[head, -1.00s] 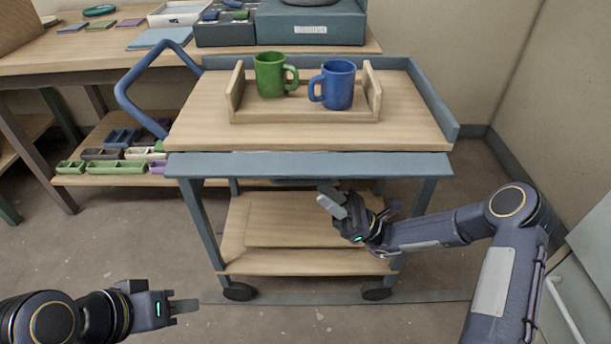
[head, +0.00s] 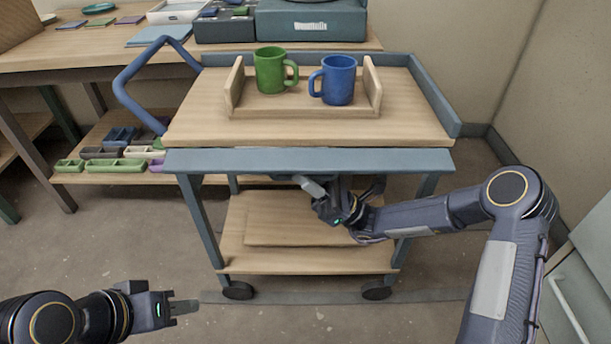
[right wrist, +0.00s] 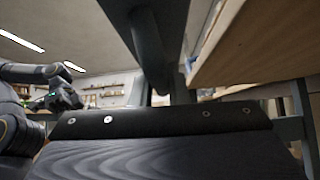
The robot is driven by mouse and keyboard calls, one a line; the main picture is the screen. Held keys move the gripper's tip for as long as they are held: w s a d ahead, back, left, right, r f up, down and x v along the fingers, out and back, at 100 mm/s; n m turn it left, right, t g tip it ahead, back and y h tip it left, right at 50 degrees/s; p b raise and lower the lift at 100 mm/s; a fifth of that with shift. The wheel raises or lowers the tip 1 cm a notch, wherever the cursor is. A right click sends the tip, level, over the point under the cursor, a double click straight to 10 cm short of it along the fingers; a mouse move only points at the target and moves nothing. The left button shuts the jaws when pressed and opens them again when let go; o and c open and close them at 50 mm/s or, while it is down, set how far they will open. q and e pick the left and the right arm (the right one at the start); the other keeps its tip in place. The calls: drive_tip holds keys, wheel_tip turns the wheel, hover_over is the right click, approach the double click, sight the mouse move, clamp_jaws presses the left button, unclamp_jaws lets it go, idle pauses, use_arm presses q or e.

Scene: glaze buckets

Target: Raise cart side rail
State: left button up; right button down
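The cart's side rail (head: 310,161) is a blue-grey strip along the near edge of the wooden cart top (head: 200,122). It hangs outward and below the top surface. My right gripper (head: 308,186) is just under the rail, near its middle, with its fingertips close to the rail's lower edge. I cannot tell whether they touch, or how far apart the fingers are. The right wrist view shows a dark panel with a screwed strip close up; its identity is unclear. My left gripper (head: 184,307) is low at the left, away from the cart, seen edge-on.
A green mug (head: 269,71) and a blue mug (head: 338,80) stand upright in a wooden tray (head: 300,112) on the cart. A blue handle (head: 123,88) rises at the cart's left. Below is a lower shelf (head: 300,261). A workbench (head: 60,61) stands behind left.

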sight(307, 155)
drive_tip(key=r+m+t+h+p, duration=0.1)
drive_tip(key=m+t+h+p, duration=0.1)
drive_tip(key=m+t+p, duration=0.2)
drive_tip(key=s+r+m+t+h+p, duration=0.1)
drive_tip(key=r+m+t+h+p, duration=0.1)
drive_tip(key=m+p, duration=0.6)
drive_tip(key=r+m+t+h+p, duration=0.1)
drive_tip(key=m+t+h+p, duration=0.3)
drive_tip(key=p, duration=0.6)
drive_tip(key=shift+s+r+m+t, duration=0.1)
drive_tip(key=shift+r+m+t, duration=0.1)
drive_tip(key=shift+m+t, duration=0.5)
drive_tip(key=shift+s+r+m+t, duration=0.1)
drive_tip(key=shift+r+m+t, duration=0.1)
drive_tip(key=shift+m+t, duration=0.5)
drive_tip(key=r+m+h+p, duration=0.1)
drive_tip(key=m+h+p, duration=0.1)
drive_tip(key=p, duration=0.4)
drive_tip(key=w+m+g+h+p, duration=0.1)
drive_tip(key=m+h+p, duration=0.1)
drive_tip(key=p, duration=0.4)
drive_tip(key=w+r+m+h+p, duration=0.1)
drive_tip(key=m+h+p, duration=0.2)
drive_tip(key=p, duration=0.3)
drive_tip(key=shift+r+m+g, duration=0.3)
drive_tip(key=shift+m+g, duration=0.1)
drive_tip(key=shift+m, duration=0.3)
drive_tip(key=shift+w+f+m+g+p, duration=0.15)
drive_tip(key=shift+m+g+p, duration=0.2)
drive_tip(key=shift+p, duration=0.5)
